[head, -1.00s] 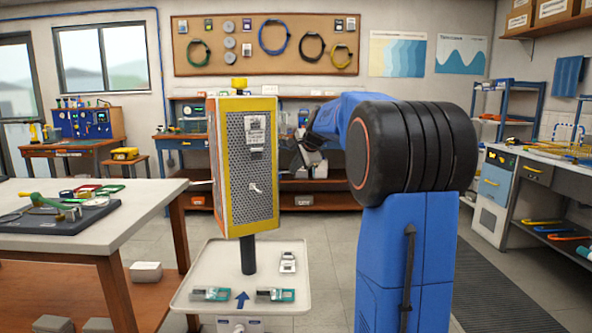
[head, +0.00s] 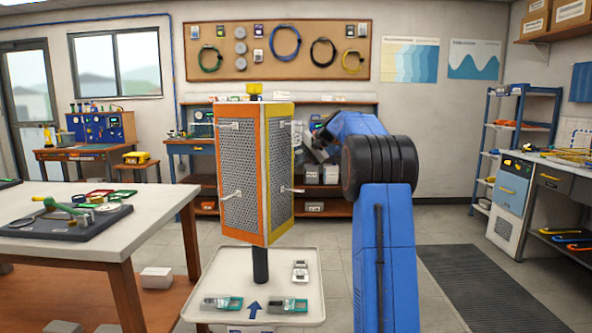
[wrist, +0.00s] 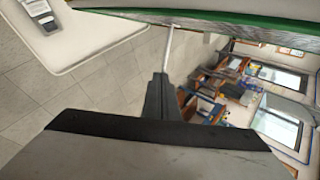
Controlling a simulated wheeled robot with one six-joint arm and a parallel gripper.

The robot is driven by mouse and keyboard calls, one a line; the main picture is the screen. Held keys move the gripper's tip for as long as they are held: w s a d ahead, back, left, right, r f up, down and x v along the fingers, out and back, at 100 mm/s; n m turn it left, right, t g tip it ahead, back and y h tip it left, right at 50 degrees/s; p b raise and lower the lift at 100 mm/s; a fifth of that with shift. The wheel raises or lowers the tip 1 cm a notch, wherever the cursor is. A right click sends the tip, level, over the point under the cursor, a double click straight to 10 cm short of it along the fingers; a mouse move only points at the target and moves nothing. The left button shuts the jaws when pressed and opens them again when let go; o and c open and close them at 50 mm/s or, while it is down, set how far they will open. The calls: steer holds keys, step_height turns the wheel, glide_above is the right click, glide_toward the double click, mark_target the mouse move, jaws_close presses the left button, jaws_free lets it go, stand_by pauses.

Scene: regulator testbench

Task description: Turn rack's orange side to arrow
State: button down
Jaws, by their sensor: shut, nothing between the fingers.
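The rack (head: 257,99) is a tall box of mesh panels on a dark post above a pale tray. Its orange side (head: 242,235) faces front and slightly left, with light hooks on the mesh. Its yellow side (head: 280,231) faces right, seen at a slant. The blue arrow (head: 254,309) lies on the tray's front, pointing toward the post. In the wrist view my gripper (wrist: 164,78) is shut and empty, close to a pale peg (wrist: 171,45) under a green-edged side (wrist: 200,15). I cannot tell whether it touches the peg. In the head view its fingertips are unclear beside the rack's right side.
The tray (head: 215,283) holds two teal-and-grey items (head: 288,305) and a small white device (head: 300,271). A white-topped table (head: 120,243) with parts stands close on the left. Open floor and a dark mat (head: 460,285) lie to the right.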

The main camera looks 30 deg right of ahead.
steer(key=w+a+n+g+y, duration=0.2)
steer(key=w+a+n, duration=0.2)
steer(key=w, duration=0.2)
steer(key=shift+w+n+g+y, duration=0.25)
steer(key=shift+n+g+y, duration=0.15)
steer(key=shift+a, duration=0.1)
stand_by(0.4)
